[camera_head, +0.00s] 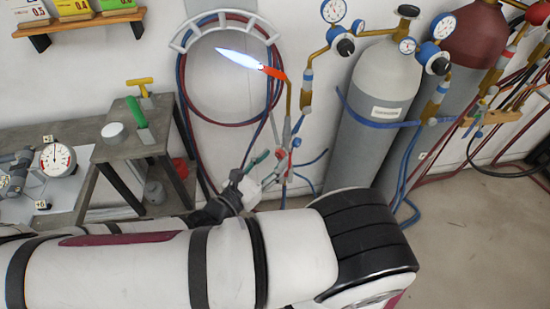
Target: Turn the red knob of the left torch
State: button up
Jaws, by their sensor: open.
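The left torch (288,100) stands upright by the wall, a brass tube with an orange-red head (274,73) and a bright blue-white flame pointing left. My gripper (263,172) is low beside the torch's lower end, to the left of and below the red knob. It is open, and I see nothing held in it. My arm hides part of the area below, and whether a finger touches the torch is too small to tell.
Grey gas cylinders (383,90) with gauges stand right of the torch. Blue and red hoses (185,90) hang in coils from a wall bracket (190,38). A grey bench (120,150) with a green-handled tool (138,115) is at left. Open floor lies at right.

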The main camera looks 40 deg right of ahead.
jog(key=shift+w+d, duration=0.1)
jog(key=shift+d, duration=0.65)
grip_shut()
